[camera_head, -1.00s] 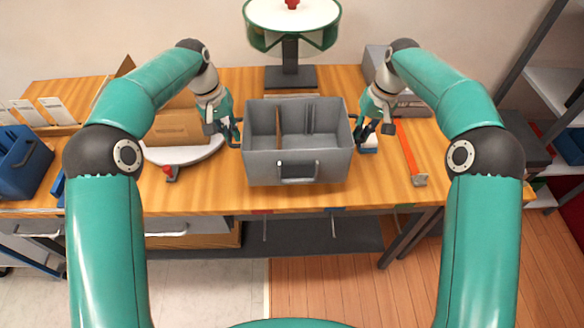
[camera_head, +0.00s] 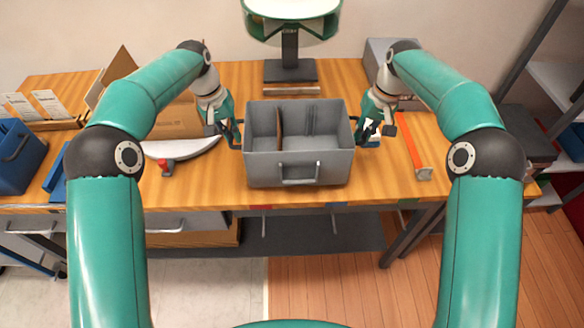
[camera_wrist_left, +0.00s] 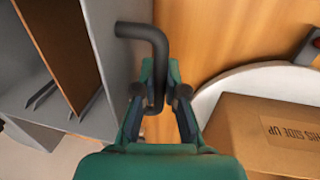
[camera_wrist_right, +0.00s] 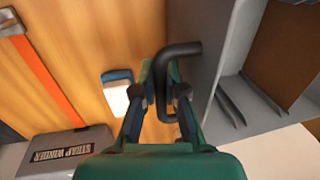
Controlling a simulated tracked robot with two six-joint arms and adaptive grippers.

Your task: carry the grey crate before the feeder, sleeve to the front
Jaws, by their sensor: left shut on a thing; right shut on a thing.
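The grey crate (camera_head: 255,165) is between my two grippers over the middle of the wooden table. It looks level, with a brown divider inside and a pale-framed sleeve (camera_head: 300,174) on its near wall. My left gripper (camera_head: 234,134) is shut on the dark bent handle (camera_wrist_left: 155,50) on the crate's left side. My right gripper (camera_head: 367,133) is shut on the matching handle (camera_wrist_right: 172,55) on its right side. I cannot tell whether the crate's underside touches the table. The green and white feeder (camera_head: 290,28) stands behind the crate, its top cut off by the picture edge.
A cardboard box (camera_head: 175,120) on a white-topped stand is at left, near a blue bin (camera_head: 18,158). At right lie an orange strap (camera_head: 412,150), a grey strap winder (camera_wrist_right: 65,148) and a small blue and white item (camera_wrist_right: 117,92).

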